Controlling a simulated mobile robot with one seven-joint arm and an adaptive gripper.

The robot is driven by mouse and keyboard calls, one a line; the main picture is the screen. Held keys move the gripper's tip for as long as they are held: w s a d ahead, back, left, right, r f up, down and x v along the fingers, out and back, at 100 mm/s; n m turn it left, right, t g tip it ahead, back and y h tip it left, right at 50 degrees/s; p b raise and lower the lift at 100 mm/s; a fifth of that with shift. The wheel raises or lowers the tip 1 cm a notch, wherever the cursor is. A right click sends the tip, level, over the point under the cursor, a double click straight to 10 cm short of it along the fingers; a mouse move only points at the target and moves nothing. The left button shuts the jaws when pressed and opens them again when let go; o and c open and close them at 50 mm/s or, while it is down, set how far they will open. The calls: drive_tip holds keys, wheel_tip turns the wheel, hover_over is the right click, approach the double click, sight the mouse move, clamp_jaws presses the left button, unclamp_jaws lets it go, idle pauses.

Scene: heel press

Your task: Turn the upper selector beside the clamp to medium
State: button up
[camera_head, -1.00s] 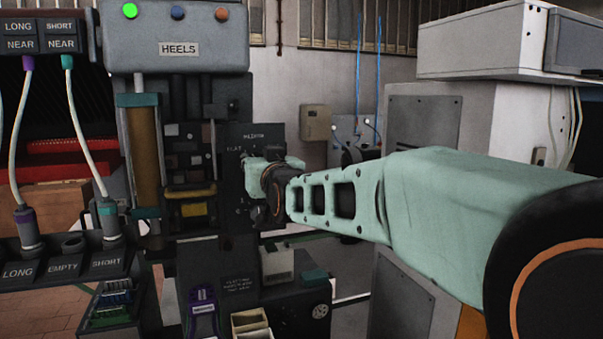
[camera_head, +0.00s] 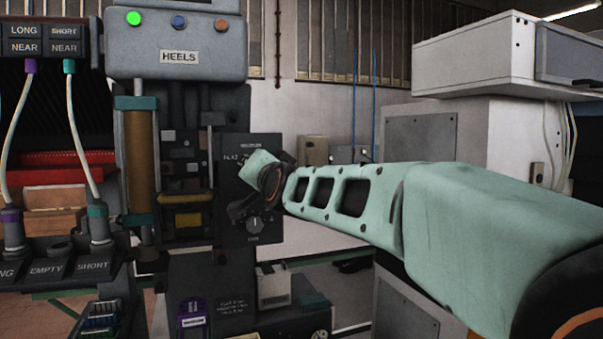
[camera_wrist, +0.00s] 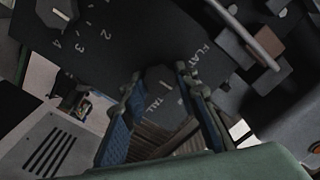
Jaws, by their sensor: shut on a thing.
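My gripper (camera_wrist: 159,77) is shut on this knob, one blue-padded finger on each side. I cannot read for sure which way the knob points. In the head view the dark selector panel (camera_head: 230,190) stands right of the clamp (camera_head: 186,198). FLAT and a blurred upper label show there, but my wrist hides the upper knob.
A lower selector dial (camera_head: 254,222) is just below my wrist; the wrist view shows its numbers. The HEELS box (camera_head: 178,35) with a lit green lamp is above. Cabled plugs (camera_head: 98,222) stand at left, and a white cabinet (camera_head: 455,140) at right.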

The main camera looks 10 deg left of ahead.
sight(251, 145)
drive_tip(key=shift+r, duration=0.1)
idle(0.3)
drive_tip(key=o, duration=1.2)
drive_tip(key=shift+c, duration=0.2)
drive_tip(key=shift+a+r, duration=0.1)
drive_tip(key=shift+r, duration=4.85)
